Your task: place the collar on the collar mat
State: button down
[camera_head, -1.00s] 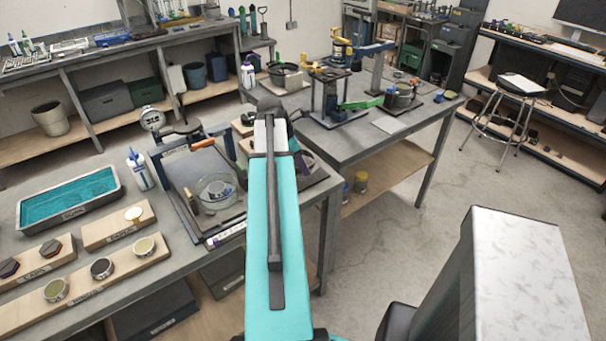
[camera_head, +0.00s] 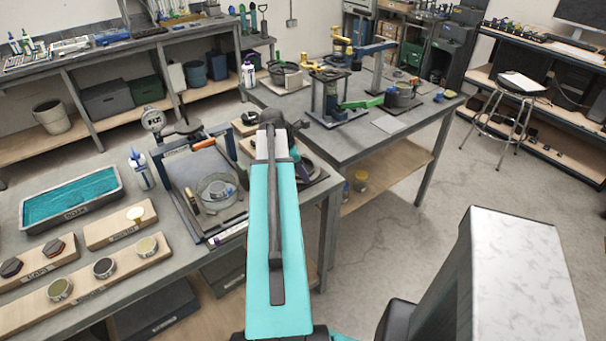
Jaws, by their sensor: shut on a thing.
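My turquoise arm reaches forward over the right end of the near bench, and its dark wrist hides what is beyond it. The jaws of my gripper do not show, and no collar can be made out. A pale flat square (camera_head: 388,124) lies bare on the front of the second table; I cannot tell whether it is the collar mat.
The near bench (camera_head: 150,285) holds a blue-lined tray (camera_head: 70,197), labelled wooden boards (camera_head: 120,230) with small round parts, a bottle (camera_head: 140,168) and a glass bowl (camera_head: 216,190). The second table holds a green-handled device (camera_head: 360,104) and a pot (camera_head: 402,95). A stool (camera_head: 505,100) stands at right.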

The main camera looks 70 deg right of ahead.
jog(key=shift+f, duration=0.1)
jog(key=c, duration=1.7)
grip_release()
jog(key=shift+b+v, duration=1.05)
jog(key=shift+v, duration=5.05)
